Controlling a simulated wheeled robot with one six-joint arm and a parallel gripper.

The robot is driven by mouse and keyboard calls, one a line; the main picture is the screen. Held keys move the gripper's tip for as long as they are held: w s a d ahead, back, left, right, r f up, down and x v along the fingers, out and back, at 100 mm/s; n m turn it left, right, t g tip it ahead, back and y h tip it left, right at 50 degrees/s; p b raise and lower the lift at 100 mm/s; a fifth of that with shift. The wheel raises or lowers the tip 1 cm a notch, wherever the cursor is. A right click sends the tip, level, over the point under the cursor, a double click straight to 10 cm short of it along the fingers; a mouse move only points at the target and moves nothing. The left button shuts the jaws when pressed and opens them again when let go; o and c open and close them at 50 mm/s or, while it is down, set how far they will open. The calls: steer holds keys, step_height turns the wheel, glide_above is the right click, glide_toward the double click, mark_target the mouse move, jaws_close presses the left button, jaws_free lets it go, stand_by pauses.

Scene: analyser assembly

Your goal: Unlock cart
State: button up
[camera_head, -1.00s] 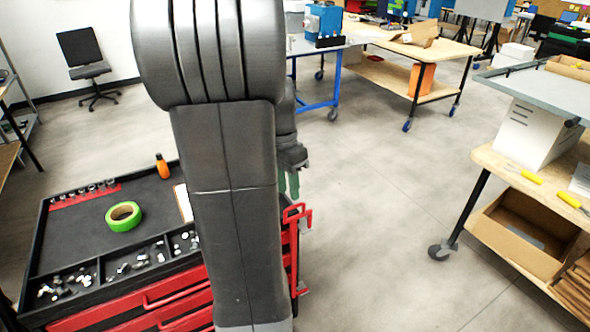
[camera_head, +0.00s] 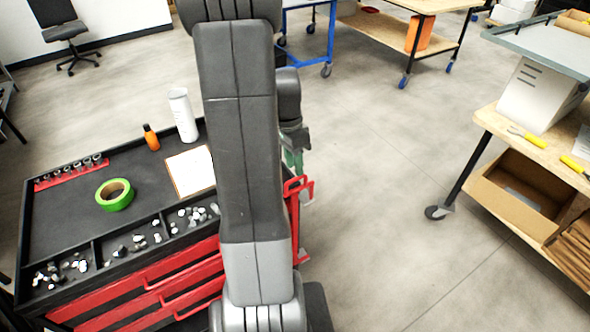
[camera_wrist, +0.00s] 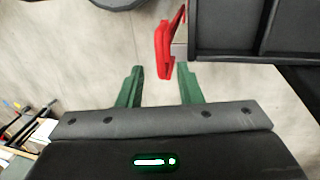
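The cart is a black-topped tool cart (camera_head: 75,215) with red drawers at the lower left of the head view. A red lever or handle (camera_head: 299,188) stands at its right side, and the wrist view shows it as a red upright piece (camera_wrist: 163,50). My gripper shows in the wrist view (camera_wrist: 160,85) with two green fingers spread apart and nothing between their tips. The red handle lies just beyond the fingertips, closer to the right finger. In the head view my gripper (camera_head: 294,160) is beside the cart's right edge, just above the red handle, partly hidden by my arm.
On the cart top are green tape (camera_head: 114,195), an orange bottle (camera_head: 151,137), a white bottle (camera_head: 183,115), a clipboard (camera_head: 190,171) and small parts in trays. A wooden workbench (camera_head: 545,150) stands at right. The floor (camera_head: 390,200) between is clear.

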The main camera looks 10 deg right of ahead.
mark_target(296, 178)
steer(key=shift+s+d+f, duration=0.1)
steer(key=shift+s+f, duration=0.05)
steer(key=shift+f, duration=0.6)
steer(key=shift+s+f, duration=0.15)
steer(key=shift+f, duration=0.6)
steer(key=shift+c, duration=0.2)
jaws_close()
steer(key=s+d+n+t+b, duration=0.1)
steer(key=s+d+n, duration=0.1)
steer(key=n, duration=0.7)
steer(key=s+d+n+t+h+b, duration=0.1)
steer(key=d+n, duration=0.3)
steer(key=n, duration=0.5)
steer(key=shift+s+d+t+b, duration=0.25)
steer(key=shift+s+t+b, duration=0.15)
steer(key=shift+b, duration=0.3)
steer(key=shift+r, duration=0.1)
